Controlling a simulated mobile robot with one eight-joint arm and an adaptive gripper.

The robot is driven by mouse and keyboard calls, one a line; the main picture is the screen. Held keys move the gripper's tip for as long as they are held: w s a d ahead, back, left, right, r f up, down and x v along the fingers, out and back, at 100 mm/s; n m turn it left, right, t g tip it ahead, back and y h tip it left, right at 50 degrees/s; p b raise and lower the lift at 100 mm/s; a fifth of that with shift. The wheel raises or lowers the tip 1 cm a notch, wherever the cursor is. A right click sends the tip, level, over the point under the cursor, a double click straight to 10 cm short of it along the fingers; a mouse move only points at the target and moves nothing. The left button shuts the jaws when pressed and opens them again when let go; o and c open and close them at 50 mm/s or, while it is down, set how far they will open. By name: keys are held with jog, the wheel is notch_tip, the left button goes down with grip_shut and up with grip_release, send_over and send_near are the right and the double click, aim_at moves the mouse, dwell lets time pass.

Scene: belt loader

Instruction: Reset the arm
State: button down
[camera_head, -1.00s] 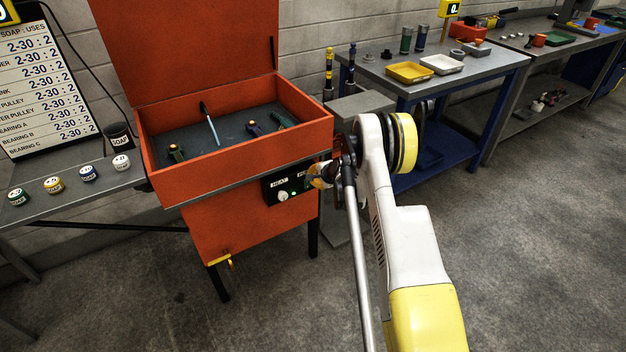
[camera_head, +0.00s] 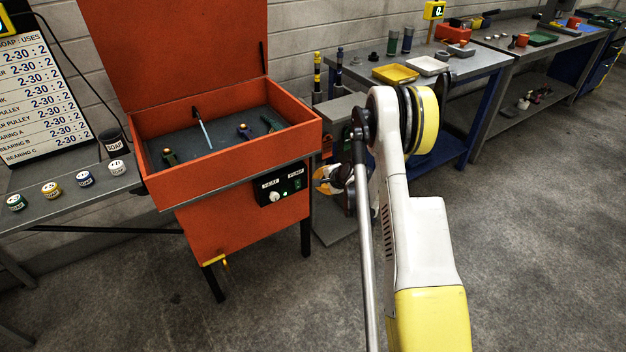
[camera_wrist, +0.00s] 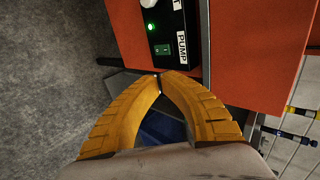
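My arm stretches forward in the head view, with white and yellow links. My gripper (camera_head: 326,180) shows beyond the elbow, partly hidden by my arm, just right of the orange washer's control panel (camera_head: 282,186). In the wrist view the two yellow fingers (camera_wrist: 160,77) curve together and their tips meet, with nothing between them. The PUMP switch (camera_wrist: 162,49) and a lit green lamp (camera_wrist: 151,28) show beyond the fingertips, apart from them.
The orange washer (camera_head: 235,165) stands open, with several tools in its basin. A grey side table (camera_head: 70,200) with several soap tubs is at the left. Benches with trays (camera_head: 395,74) stand at the back right. The floor at right (camera_head: 540,220) is clear.

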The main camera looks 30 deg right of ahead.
jog(key=shift+s+r, duration=0.3)
jog(key=shift+s, duration=0.15)
jog(key=s+a+r+n+g, duration=0.1)
jog(key=s+a+r+n, duration=0.35)
jog(key=a+r, duration=0.55)
jog(key=s+a+r+n+g, duration=0.1)
jog(key=s+a+r+n, duration=0.45)
jog(key=r, duration=0.95)
jog(key=s+a+r+n, duration=0.1)
jog(key=s+a+n, duration=0.2)
jog(key=s, duration=0.9)
jog(key=s+a+r+n, duration=0.2)
jog(key=s+a+n, duration=0.2)
jog(key=s+a, duration=0.3)
jog(key=s, duration=0.5)
jog(key=shift+a+r+n+g, duration=0.25)
jog(key=shift+a+n+g, duration=0.05)
jog(key=shift+a, duration=0.05)
